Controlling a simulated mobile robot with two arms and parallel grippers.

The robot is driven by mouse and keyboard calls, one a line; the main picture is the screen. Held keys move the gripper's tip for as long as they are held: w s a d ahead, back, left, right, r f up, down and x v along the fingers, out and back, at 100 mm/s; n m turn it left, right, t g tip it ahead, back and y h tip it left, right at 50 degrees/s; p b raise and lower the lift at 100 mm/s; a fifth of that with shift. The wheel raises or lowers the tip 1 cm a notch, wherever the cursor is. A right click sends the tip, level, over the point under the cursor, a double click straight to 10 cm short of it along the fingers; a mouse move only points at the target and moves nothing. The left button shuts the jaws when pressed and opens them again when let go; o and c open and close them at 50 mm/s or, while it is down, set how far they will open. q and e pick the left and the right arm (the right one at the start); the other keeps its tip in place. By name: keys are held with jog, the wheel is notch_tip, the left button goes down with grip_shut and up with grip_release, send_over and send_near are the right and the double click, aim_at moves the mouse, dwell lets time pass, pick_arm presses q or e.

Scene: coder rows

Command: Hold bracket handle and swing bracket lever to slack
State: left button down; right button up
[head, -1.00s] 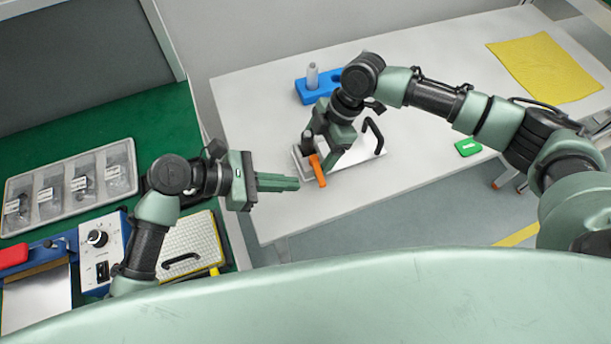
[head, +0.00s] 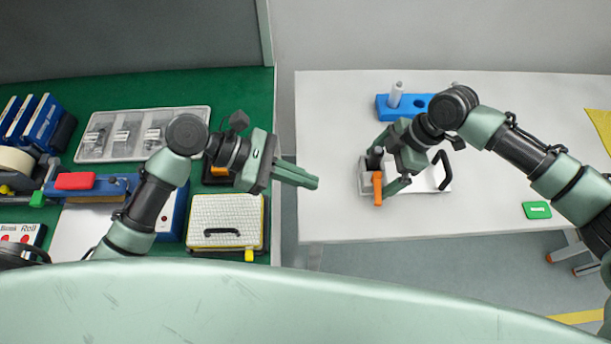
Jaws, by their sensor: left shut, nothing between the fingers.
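The bracket (head: 432,186) is a light metal plate on the white table, with a black arched handle (head: 443,171) at its right side. Its orange lever (head: 377,188) is at the left end and points towards me. My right gripper (head: 391,183) is low over the plate, close beside the lever. One finger shows; the other is hidden, so I cannot tell its opening or whether it touches the lever. My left gripper (head: 314,183) is shut and empty, over the table's left edge, apart from the bracket.
A blue holder (head: 416,107) with a grey peg stands behind the bracket. A green tag (head: 537,210) lies to the right. The green bench (head: 253,95) at left carries trays and boxes. A gap separates it from the white table (head: 330,215). The table front is clear.

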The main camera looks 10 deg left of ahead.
jog(key=shift+r, duration=0.1)
jog(key=v, duration=0.7)
jog(key=shift+d+r+b, duration=0.2)
jog(key=shift+r+b, duration=0.1)
jog(key=shift+b, duration=0.05)
